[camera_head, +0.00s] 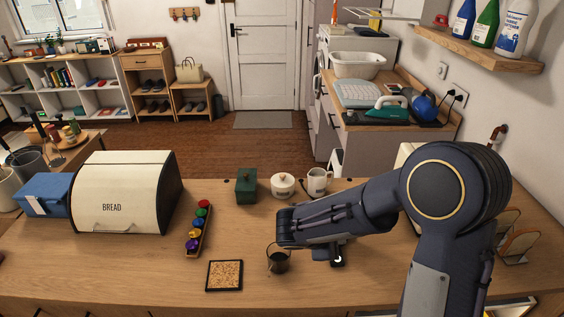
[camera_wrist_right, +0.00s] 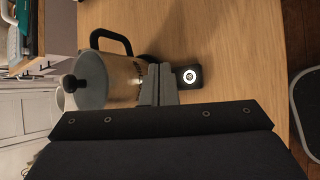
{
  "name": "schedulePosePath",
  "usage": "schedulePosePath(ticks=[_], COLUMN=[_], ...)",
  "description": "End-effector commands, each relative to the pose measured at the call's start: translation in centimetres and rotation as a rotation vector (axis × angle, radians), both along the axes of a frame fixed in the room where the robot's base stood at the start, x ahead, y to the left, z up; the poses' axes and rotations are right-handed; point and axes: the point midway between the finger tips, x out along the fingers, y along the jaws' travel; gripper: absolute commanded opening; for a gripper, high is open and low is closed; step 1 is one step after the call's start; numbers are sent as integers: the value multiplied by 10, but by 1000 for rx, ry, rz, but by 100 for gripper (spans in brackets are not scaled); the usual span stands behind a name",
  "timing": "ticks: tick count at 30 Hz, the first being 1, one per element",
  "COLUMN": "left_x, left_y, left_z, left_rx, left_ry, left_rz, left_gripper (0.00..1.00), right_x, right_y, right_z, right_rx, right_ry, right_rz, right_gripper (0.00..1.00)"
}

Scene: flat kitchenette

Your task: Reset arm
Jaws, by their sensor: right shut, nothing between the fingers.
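My right arm comes in from the right in the head view and bends left over the counter. Its forearm and wrist hide the fingers there. In the right wrist view my right gripper (camera_wrist_right: 158,85) is shut and empty, with its grey fingers together. A pot with a grey lid, black knob and black handle (camera_wrist_right: 95,75) is just left of the fingers in that view. A small black box with a white round mark (camera_wrist_right: 188,76) is just to their right. I cannot tell whether the fingers touch either one. My left gripper is not in view.
On the counter (camera_head: 150,270) are a bread box (camera_head: 110,207), a rack of coloured balls (camera_head: 198,228), a cork mat (camera_head: 224,275), a dark cup (camera_head: 279,262), a green box (camera_head: 246,186), a lidded white pot (camera_head: 283,186) and a white mug (camera_head: 318,181). The front left counter is clear.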

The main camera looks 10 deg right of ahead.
Motion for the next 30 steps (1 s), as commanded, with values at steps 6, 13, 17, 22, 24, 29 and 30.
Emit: schedulePosePath(ticks=[6,13,17,22,24,29,30], left_x=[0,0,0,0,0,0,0], left_y=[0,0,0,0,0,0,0], left_z=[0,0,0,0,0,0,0], left_rx=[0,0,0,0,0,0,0], left_ry=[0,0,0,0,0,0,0], left_rz=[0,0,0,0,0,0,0], left_gripper=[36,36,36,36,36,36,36], right_x=[-33,-126,-169,-203,-210,-217,-218], right_y=[-15,-16,4,35,46,59,61], right_z=[13,38,51,69,75,84,85], right_rx=[135,569,840,1163,1263,1399,1413], right_ry=[-25,-127,-214,-334,-373,-426,-431], right_rz=[-148,-542,-747,-949,-1001,-1065,-1072], right_gripper=[0,0,0,0,0,0,0])
